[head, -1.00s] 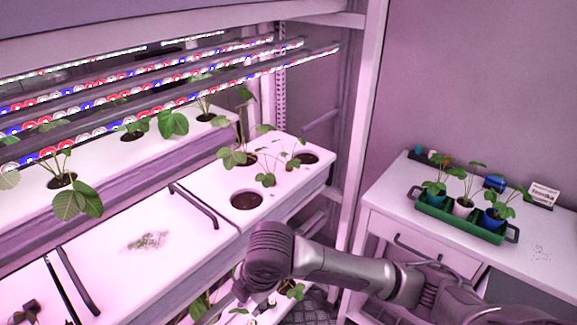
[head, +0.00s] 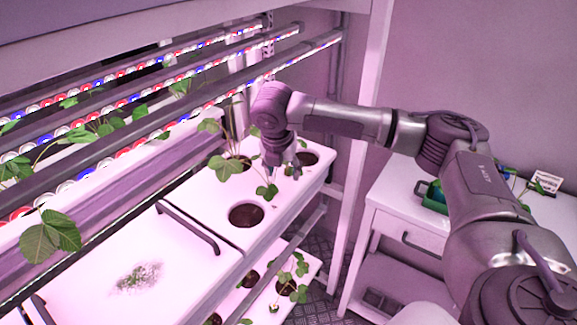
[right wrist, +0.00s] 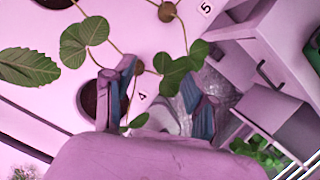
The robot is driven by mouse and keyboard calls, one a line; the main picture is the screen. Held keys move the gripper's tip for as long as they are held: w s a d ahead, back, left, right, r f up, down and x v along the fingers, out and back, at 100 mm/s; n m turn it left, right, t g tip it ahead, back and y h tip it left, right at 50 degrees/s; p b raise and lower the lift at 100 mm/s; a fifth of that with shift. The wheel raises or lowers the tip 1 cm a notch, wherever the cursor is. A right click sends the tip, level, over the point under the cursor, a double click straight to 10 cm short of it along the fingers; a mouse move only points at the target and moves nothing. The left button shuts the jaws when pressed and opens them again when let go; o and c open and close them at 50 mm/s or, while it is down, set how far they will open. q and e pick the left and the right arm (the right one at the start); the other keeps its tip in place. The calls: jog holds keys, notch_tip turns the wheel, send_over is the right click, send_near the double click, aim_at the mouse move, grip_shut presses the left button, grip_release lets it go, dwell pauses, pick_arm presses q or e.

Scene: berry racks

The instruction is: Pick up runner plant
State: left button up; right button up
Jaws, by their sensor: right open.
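The runner plant has green leaves (head: 222,167) on thin stems at the back of the white rack tray (head: 205,205). A leafy runner end (head: 267,192) hangs near the tray's front edge. My right gripper (head: 283,172) is above that edge, close to the runner. In the right wrist view, its fingers (right wrist: 163,108) are apart, with runner leaves (right wrist: 175,76) near the gap between them. I see no grip on the plant. The gripper hides some stems in the head view. My left gripper is not in view.
LED bars (head: 180,90) run above the rack. More plants (head: 290,285) grow on a lower shelf. A white side table (head: 400,190) stands right, partly behind my arm.

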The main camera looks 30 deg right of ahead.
aim_at(288, 168)
jog(key=w+d, duration=0.2)
jog(key=w, duration=0.1)
jog(key=shift+d+f+p, duration=0.1)
jog(key=shift+d+p, duration=0.2)
jog(key=shift+p, duration=0.05)
jog(key=shift+w+d+f, duration=0.1)
jog(key=shift+w+d, duration=0.5)
jog(key=shift+w, duration=0.2)
jog(key=shift+w+d+f+p, duration=0.1)
jog(key=shift+d+f+p, duration=0.15)
jog(key=shift+p, duration=0.15)
jog(key=p+x, duration=0.1)
jog(key=x, duration=0.3)
jog(key=shift+w+d+f, duration=0.1)
jog(key=shift+f, duration=0.2)
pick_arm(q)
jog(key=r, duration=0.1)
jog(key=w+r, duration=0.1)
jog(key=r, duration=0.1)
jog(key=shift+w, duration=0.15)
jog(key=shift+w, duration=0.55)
pick_arm(e)
jog(key=c, duration=0.8)
